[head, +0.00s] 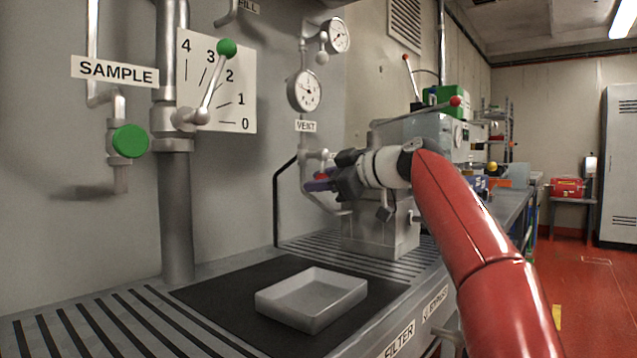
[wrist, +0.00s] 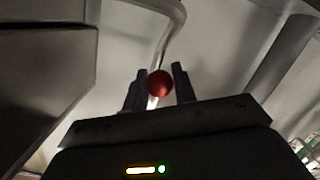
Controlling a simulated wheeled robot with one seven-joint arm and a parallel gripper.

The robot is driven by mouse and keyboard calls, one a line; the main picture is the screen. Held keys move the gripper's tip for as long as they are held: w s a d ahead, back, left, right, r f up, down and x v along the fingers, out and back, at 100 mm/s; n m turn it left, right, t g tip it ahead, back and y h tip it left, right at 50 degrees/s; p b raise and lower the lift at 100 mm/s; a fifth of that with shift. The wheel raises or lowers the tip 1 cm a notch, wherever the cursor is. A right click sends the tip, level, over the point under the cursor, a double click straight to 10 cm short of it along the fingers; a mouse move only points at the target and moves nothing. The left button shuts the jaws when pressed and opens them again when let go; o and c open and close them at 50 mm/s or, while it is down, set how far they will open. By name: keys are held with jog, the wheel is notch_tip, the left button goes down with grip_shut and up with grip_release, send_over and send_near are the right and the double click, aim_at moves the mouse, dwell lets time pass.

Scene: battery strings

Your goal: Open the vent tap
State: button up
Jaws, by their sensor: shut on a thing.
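The vent tap (head: 315,156) is on the thin pipe below the VENT label (head: 306,126), in front of the grey wall. Its red knob (wrist: 160,83) sits between the two dark fingers of my gripper (wrist: 158,78) in the wrist view. A bit of red also shows at my gripper (head: 319,181) in the head view. My gripper is shut on this red knob, reaching in from the right. The handle behind the knob is mostly hidden, so I cannot tell its angle.
A grey tray (head: 312,297) lies on a dark mat below. A grey block-like machine (head: 380,232) stands close under my wrist. Two gauges (head: 305,91) sit above the tap. A green-knobbed lever (head: 227,47) and the green sample valve (head: 130,141) are to the left.

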jog(key=shift+w+d+n, duration=0.1)
jog(key=shift+w+n, duration=0.1)
jog(key=shift+n, duration=0.2)
dwell(0.3)
jog(key=o, duration=1)
jog(key=shift+c, duration=0.2)
jog(key=b+v, duration=0.2)
jog(key=v, duration=0.5)
jog(key=shift+s+d, duration=0.25)
jog(key=shift+d, duration=0.05)
